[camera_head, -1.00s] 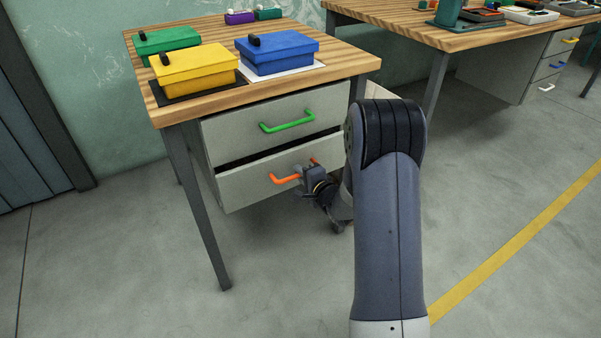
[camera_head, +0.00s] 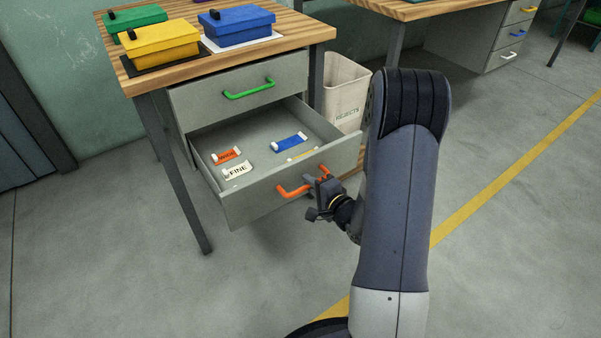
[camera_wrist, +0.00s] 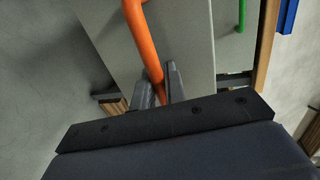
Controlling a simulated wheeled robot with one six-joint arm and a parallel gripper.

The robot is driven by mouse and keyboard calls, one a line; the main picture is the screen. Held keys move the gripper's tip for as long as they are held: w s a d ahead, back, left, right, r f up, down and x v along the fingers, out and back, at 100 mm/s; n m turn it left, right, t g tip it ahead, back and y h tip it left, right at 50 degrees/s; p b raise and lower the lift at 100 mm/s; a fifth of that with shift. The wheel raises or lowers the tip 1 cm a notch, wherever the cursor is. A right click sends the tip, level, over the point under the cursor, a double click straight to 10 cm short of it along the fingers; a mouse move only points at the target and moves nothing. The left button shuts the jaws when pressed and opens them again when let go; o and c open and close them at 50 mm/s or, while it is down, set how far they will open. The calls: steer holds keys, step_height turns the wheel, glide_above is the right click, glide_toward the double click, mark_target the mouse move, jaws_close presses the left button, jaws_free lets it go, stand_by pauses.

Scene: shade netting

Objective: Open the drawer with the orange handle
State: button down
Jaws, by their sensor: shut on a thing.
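The lower drawer (camera_head: 262,200) under the wooden table is pulled well out, and its inside shows. Its orange handle (camera_head: 293,190) is on the drawer front. My gripper (camera_head: 313,186) is shut on this handle toward its right part. In the wrist view the orange handle (camera_wrist: 145,45) runs down between the two fingers (camera_wrist: 160,88). Inside the drawer lie an orange labelled item (camera_head: 227,155), a white item marked FINE (camera_head: 237,171), a blue item (camera_head: 289,143) and a partly hidden yellow one (camera_head: 302,154).
The upper drawer with a green handle (camera_head: 249,89) is shut. Yellow (camera_head: 160,45), blue (camera_head: 238,24) and green (camera_head: 136,22) boxes stand on the tabletop (camera_head: 300,30). A REJECTS bin (camera_head: 343,95) stands right of the table. The floor in front is clear.

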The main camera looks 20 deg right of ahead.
steer(key=shift+f+v, duration=0.25)
steer(key=shift+v, duration=0.9)
steer(key=c, duration=1.5)
jaws_free()
steer(key=p+v, duration=0.2)
steer(key=v, duration=0.8)
steer(key=shift+s+d, duration=0.2)
steer(key=shift+s, duration=0.2)
steer(key=shift+w, duration=0.15)
steer(key=b+x, duration=0.2)
steer(key=x, duration=0.8)
steer(key=shift+w+a, duration=0.2)
steer(key=shift+w, duration=0.05)
steer(key=shift+s, duration=0.15)
